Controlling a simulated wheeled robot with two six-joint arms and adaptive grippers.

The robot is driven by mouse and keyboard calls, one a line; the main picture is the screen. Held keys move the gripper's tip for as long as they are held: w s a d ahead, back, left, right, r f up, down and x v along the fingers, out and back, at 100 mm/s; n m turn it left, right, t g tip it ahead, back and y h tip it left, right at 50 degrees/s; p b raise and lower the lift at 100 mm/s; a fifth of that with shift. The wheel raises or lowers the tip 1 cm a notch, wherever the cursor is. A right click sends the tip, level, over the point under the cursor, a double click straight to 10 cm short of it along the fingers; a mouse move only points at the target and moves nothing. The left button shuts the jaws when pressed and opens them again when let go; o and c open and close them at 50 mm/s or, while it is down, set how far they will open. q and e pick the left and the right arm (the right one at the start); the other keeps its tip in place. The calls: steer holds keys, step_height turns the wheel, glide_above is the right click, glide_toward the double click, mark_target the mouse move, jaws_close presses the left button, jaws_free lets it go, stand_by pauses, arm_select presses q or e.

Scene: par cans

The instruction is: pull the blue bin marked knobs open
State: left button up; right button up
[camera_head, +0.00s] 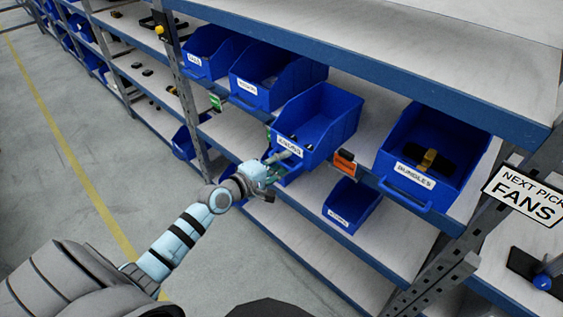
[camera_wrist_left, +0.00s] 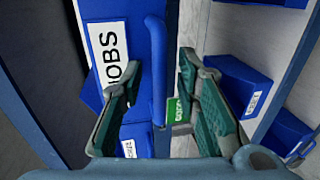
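The blue bin marked knobs (camera_head: 318,112) is on the middle shelf, between other blue bins. Its front, with a white label, stands out past the shelf edge. Some small dark items show inside. My left gripper (camera_head: 279,163) is at the bin's front, low by the label. In the left wrist view the bin's front (camera_wrist_left: 124,18) fills the upper left, its label partly cut off. The bin's blue handle bar (camera_wrist_left: 157,72) runs between the two fingers of my left gripper (camera_wrist_left: 160,88). The fingers are apart, with gaps on both sides of the bar. My right gripper is not seen.
A bin marked bungles (camera_head: 440,150) stands to the right, and another blue bin (camera_head: 275,75) to the left. A lower blue bin (camera_head: 352,205) sits below. An orange tag (camera_head: 344,162) is on the shelf edge. The floor (camera_head: 70,200) at left is clear.

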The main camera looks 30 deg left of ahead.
arm_select(q)
steer(key=v, duration=0.7)
steer(key=shift+s, duration=0.3)
steer(key=shift+w, duration=0.1)
steer(key=shift+r, duration=0.1)
